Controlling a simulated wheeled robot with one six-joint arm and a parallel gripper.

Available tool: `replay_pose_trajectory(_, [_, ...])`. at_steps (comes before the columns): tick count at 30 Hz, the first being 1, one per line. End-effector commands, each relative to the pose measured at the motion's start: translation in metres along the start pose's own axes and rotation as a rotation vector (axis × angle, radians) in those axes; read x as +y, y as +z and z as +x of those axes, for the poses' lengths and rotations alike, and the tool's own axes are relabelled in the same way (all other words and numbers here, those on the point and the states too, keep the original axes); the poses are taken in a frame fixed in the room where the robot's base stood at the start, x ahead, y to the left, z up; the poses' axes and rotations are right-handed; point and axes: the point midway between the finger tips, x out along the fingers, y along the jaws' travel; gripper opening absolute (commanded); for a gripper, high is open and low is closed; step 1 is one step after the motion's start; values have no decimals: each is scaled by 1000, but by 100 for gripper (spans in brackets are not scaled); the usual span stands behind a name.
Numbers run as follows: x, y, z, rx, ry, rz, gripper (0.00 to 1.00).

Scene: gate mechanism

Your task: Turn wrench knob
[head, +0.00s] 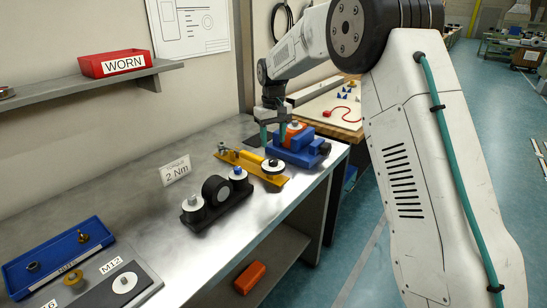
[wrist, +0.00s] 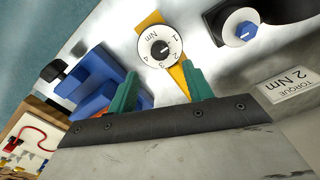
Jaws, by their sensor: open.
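The wrench knob is a round dial with a white face marked 1 to 4 and Nm and a dark centre. It shows in the wrist view (wrist: 160,47) and at the right end of the yellow wrench (head: 245,161) in the head view (head: 273,167). Its exact pointer setting is too small to read. My gripper (head: 273,142) has two teal fingers, apart and empty. In the wrist view the fingertips (wrist: 162,84) appear on either side below the dial, not touching it. In the head view the gripper is above the bench by the blue vise (head: 297,151).
A black fixture with white and blue-topped knobs (head: 214,195) stands left of the wrench. A card (head: 176,170) reads 2 Nm. A blue tray (head: 58,258) and a dark M12 plate (head: 118,288) lie at the near left. The bench front between is clear.

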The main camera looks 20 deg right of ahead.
Motion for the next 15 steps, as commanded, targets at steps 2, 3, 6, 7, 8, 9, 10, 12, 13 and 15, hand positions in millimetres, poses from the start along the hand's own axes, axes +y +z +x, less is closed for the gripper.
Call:
replay_pose_trajectory(2, [0, -1, 9, -2, 0, -1, 51])
replay_pose_trajectory(3, [0, -1, 14, -2, 0, -1, 51])
replay_pose_trajectory(6, [0, 0, 31, -3, -1, -1, 51])
replay_pose_trajectory(7, [0, 0, 36, -3, -1, 0, 51])
replay_pose_trajectory(8, [0, 0, 41, -4, -1, 0, 51])
replay_pose_trajectory(9, [0, 0, 47, -3, 0, 0, 51])
replay_pose_trajectory(10, [0, 0, 52, -3, -1, 0, 51])
replay_pose_trajectory(12, [0, 0, 61, -2, 0, 0, 51])
replay_pose_trajectory(13, [0, 0, 64, -2, 0, 0, 51])
replay_pose_trajectory(15, [0, 0, 70, -2, 0, 0, 51])
